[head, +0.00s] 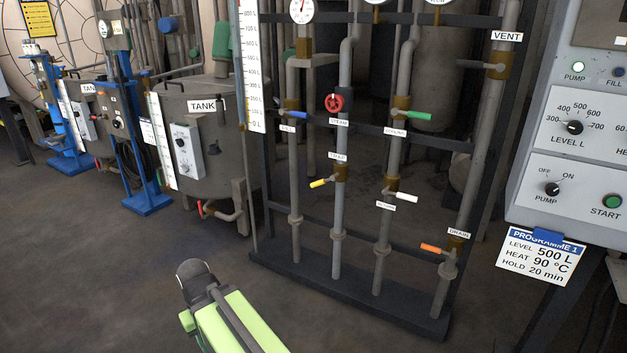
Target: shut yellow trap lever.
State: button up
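The yellow trap lever (320,183) sticks out left from a brass valve (341,173) on a vertical pipe. It lies crosswise to the pipe, tilted slightly down at its free end. A small label (338,157), which seems to read TRAP, is just above it. My arm shows at the bottom, with a light green link and a dark end piece (195,283), low and left of the lever and well apart from it. No fingers can be made out on it, so I cannot tell whether my gripper is open or shut. Nothing touches the lever.
On the same pipe rack are a red handwheel (334,103) above, and blue (293,114), green (419,116), white (406,197) and orange (431,248) levers. A control panel (575,160) stands at right, tanks (195,115) at left. The floor (120,270) before the rack is clear.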

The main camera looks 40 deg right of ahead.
aim_at(333, 178)
jog(key=i, duration=1.35)
jog(key=u, duration=0.05)
